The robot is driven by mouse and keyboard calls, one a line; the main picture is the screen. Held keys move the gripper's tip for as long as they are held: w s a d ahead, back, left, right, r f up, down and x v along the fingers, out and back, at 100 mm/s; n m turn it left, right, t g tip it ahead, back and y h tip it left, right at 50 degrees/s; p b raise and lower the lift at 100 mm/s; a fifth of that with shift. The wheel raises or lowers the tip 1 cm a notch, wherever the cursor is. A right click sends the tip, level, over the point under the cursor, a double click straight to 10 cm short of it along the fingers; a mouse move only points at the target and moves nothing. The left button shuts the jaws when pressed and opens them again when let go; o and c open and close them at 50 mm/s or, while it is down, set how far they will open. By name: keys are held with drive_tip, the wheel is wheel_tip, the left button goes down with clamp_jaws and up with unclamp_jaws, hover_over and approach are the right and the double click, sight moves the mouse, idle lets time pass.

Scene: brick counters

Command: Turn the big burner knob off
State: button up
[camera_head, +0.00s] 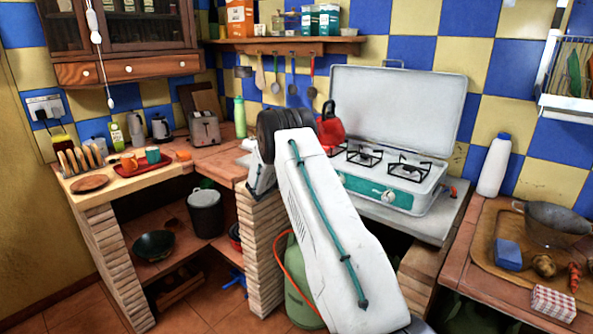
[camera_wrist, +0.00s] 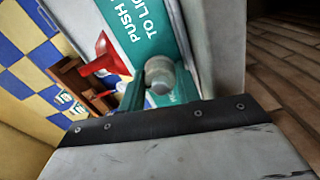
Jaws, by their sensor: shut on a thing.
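The white stove (camera_head: 425,201) with a raised lid stands on the counter, with a teal front panel (camera_head: 372,189). One silver knob (camera_head: 389,196) shows on the panel in the head view; my arm covers the panel's left end. In the wrist view the teal panel (camera_wrist: 135,32) with "PUSH TO LI..." lettering is very close and tilted. My gripper (camera_wrist: 158,80) is at that panel, shut on a knob that I take for the big burner knob. The knob is mostly hidden, so its angle cannot be told. The head view hides my gripper behind my arm.
A red kettle (camera_head: 330,128) stands at the stove's left rear. A white bottle (camera_head: 494,165) is to the right of the stove. A red flared part (camera_wrist: 103,58) is close to the panel in the wrist view. A green gas cylinder (camera_head: 301,285) stands below.

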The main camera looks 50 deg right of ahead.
drive_tip(key=shift+f+m, duration=0.1)
drive_tip(key=shift+m, duration=0.4)
drive_tip(key=o, duration=1)
